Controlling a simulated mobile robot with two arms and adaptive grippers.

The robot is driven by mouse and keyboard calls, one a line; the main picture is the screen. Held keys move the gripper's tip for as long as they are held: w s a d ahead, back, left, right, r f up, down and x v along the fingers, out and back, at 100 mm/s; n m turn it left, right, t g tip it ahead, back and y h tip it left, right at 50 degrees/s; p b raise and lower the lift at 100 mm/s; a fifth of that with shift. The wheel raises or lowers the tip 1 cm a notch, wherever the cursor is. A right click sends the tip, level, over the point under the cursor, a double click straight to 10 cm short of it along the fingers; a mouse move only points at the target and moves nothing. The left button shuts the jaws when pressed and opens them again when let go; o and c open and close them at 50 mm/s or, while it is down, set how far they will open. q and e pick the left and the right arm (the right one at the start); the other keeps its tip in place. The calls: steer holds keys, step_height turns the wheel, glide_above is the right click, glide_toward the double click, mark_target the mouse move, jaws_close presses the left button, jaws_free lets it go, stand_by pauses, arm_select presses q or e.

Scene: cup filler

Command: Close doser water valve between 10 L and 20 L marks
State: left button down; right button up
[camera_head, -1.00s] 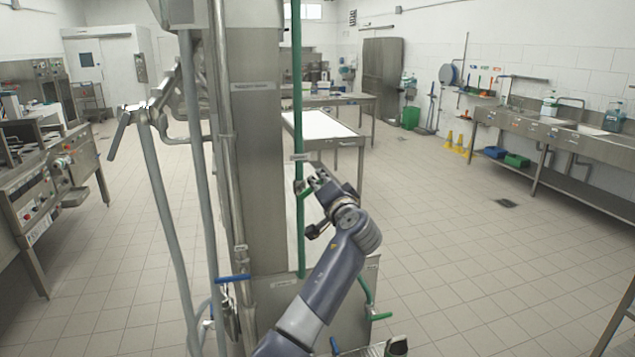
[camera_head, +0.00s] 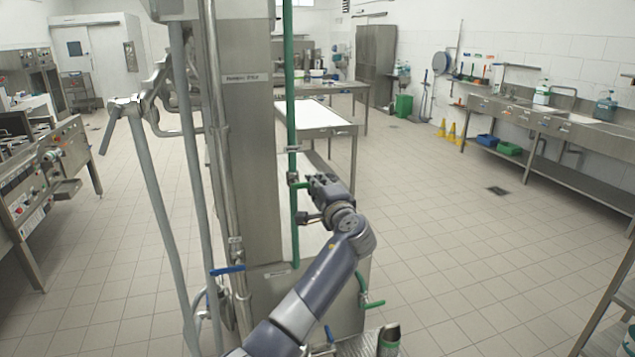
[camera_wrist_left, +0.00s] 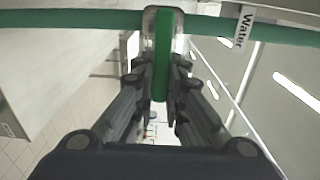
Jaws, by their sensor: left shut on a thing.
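The green water pipe (camera_head: 291,95) runs down the front of a steel column, with a small valve (camera_head: 293,178) on it. The pipe crosses the top of the left wrist view, with a label reading "Water" (camera_wrist_left: 243,28). The valve's green handle (camera_wrist_left: 161,60) points straight in between the fingers of my left gripper (camera_wrist_left: 160,85). This gripper (camera_head: 313,186) is shut on the handle, just right of the pipe in the head view. Its fingers partly hide the handle there. No litre marks or level reading can be made out. My right gripper is not in view.
The steel column (camera_head: 250,150) stands close to my left arm. Grey pipes and a blue-handled valve (camera_head: 228,270) are left of it. Another green handle (camera_head: 372,304) sits low on the right. A steel table (camera_head: 318,118) stands behind. The tiled floor right of the column is clear.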

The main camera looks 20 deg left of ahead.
arm_select(q)
steer(key=shift+a+r, duration=0.15)
steer(key=c, duration=1.8)
jaws_free()
steer(key=shift+o, duration=1)
steer(key=shift+w+a+f, duration=0.1)
steer(key=shift+f, duration=0.1)
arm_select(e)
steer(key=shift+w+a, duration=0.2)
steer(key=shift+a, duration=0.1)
arm_select(q)
steer(key=v, duration=1.2)
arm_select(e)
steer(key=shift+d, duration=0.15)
